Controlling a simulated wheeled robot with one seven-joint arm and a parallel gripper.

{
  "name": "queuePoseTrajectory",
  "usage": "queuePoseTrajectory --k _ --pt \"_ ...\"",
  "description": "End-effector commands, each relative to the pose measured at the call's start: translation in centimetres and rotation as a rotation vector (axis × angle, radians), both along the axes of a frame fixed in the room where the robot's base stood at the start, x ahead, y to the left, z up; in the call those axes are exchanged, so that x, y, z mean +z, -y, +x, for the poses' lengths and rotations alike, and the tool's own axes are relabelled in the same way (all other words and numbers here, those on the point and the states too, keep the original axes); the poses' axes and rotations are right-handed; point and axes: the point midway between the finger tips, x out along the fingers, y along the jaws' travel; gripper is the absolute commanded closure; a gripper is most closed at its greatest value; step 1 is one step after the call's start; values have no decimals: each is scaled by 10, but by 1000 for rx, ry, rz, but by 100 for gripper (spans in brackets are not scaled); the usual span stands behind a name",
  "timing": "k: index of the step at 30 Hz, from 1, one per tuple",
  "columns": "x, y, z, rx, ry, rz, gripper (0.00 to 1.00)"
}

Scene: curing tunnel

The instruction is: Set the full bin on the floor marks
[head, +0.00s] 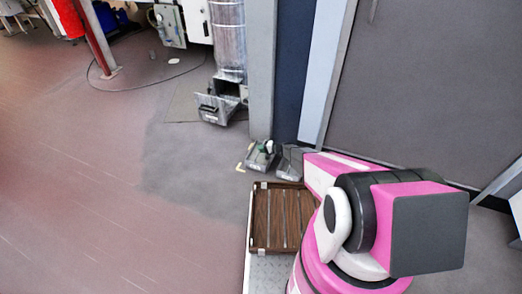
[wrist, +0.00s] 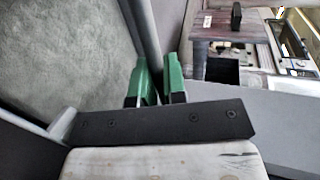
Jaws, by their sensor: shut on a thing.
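My gripper (wrist: 160,86) has green fingertips, shut on the rim of a grey bin (wrist: 146,30) in the wrist view. Pale grey, grainy material (wrist: 65,55) fills the view left of that rim, seemingly the bin's contents. Pale corner floor marks (head: 240,167) show just left of this bin. I cannot tell whether its base touches the floor.
A similar grey shape (head: 290,165), perhaps another bin, sits right of it, partly behind my arm. A wooden slatted tray (head: 262,240) lies nearer. Another bin (head: 213,110) stands under a metal duct (head: 229,40). A closed grey door (head: 430,80) is at right. Open floor (head: 110,190) lies left.

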Motion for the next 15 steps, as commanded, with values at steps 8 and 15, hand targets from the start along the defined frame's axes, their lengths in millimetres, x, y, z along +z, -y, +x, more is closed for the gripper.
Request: queuePoseTrajectory --k 8,15 --pt "-1 0 0 0 1 2 100" --pt "-3 0 0 0 -1 0 63"
